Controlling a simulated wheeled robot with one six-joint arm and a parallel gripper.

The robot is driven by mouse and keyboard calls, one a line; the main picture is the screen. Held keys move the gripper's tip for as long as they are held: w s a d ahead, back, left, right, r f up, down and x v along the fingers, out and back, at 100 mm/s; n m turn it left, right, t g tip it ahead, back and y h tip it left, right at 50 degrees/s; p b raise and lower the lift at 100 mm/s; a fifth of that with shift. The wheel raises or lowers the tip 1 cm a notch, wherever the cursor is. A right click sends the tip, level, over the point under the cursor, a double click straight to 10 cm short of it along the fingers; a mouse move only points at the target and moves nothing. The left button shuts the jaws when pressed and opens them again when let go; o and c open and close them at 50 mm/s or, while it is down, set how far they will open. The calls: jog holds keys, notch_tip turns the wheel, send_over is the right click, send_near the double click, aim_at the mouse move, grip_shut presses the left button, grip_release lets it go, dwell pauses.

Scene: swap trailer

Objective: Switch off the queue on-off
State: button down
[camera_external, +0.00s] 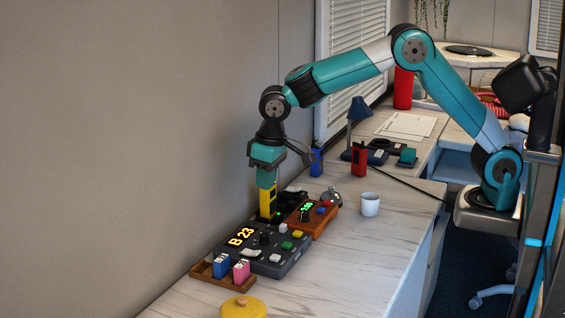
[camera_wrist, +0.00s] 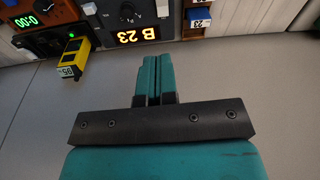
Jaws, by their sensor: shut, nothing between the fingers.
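The queue panel is a dark grey box (camera_external: 283,266) with a lit orange "B 23" display (camera_external: 240,236). In the wrist view the display (camera_wrist: 136,34) appears upside down at the top, with a round black knob (camera_wrist: 128,12) beyond it. The panel also bears white, yellow and green buttons. I cannot tell which control is the on-off.
A yellow block (camera_external: 268,203) stands by the panel; the wrist view shows it left of my fingers (camera_wrist: 72,62). An orange-brown box (camera_external: 322,221) with a green display sits behind. A wooden tray (camera_external: 207,276) holds blue and pink blocks.

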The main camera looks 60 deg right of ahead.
aim_at(252, 256)
jog(key=shift+m, duration=0.4)
jog(key=w+f, duration=0.1)
jog(key=w+a+f, duration=0.1)
jog(key=shift+w+a+f, duration=0.2)
jog(key=shift+w+f, duration=0.2)
jog(key=shift+f, duration=0.15)
notch_tip(252, 256, down, 12)
jog(key=shift+w+f+p, duration=0.15)
jog(key=shift+p, duration=0.55)
jog(key=shift+f, duration=0.55)
